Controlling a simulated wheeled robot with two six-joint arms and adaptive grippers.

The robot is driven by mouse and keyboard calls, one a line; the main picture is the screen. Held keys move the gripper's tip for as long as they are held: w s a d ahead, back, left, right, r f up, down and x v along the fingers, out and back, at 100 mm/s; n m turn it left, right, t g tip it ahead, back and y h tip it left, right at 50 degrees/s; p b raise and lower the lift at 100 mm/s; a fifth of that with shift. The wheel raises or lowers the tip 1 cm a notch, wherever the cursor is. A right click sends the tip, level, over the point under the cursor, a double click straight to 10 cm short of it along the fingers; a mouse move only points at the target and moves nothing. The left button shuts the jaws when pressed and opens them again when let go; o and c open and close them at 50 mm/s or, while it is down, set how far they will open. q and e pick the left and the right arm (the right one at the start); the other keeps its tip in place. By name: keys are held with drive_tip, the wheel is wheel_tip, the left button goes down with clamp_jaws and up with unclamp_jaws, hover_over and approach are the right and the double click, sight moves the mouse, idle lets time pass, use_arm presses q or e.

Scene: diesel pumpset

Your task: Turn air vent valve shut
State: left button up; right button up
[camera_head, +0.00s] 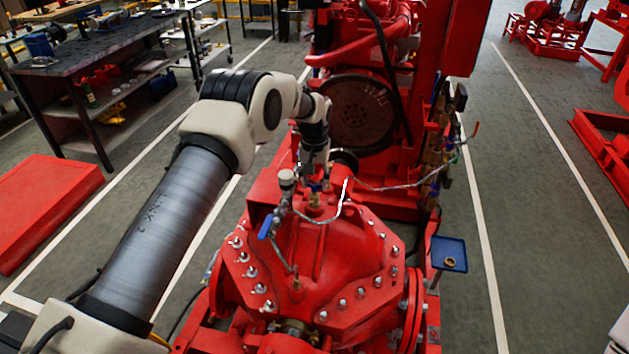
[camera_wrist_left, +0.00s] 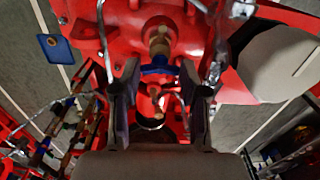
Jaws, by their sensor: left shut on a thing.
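The air vent valve stands on top of the red pump casing (camera_head: 335,242). Its brass body (camera_head: 315,200) shows just below my left gripper (camera_head: 316,178) in the head view. In the left wrist view, the valve's blue handle (camera_wrist_left: 158,69) lies across the gap between the two fingers of my left gripper (camera_wrist_left: 158,88), with the brass body (camera_wrist_left: 160,42) beyond it. The left gripper is shut on the blue handle. The fingers partly hide the handle in the head view. My right gripper is in neither view.
A second blue lever (camera_head: 265,228) sits on a gauge fitting left of the valve. A thin metal tube (camera_head: 345,198) runs close on the right. A blue tray (camera_head: 449,254) holding a small ring stands right of the pump. A workbench (camera_head: 95,55) is at upper left.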

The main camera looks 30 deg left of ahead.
sight(315, 184)
use_arm(q)
drive_tip(key=shift+s+f+m, duration=0.1)
drive_tip(key=shift+f+m, duration=0.15)
drive_tip(key=shift+m, duration=0.25)
drive_tip(key=o, duration=1.1)
drive_tip(key=shift+o, duration=0.2)
drive_tip(key=shift+r, duration=0.1)
wheel_tip(315, 184, up, 12)
drive_tip(key=shift+w, duration=0.2)
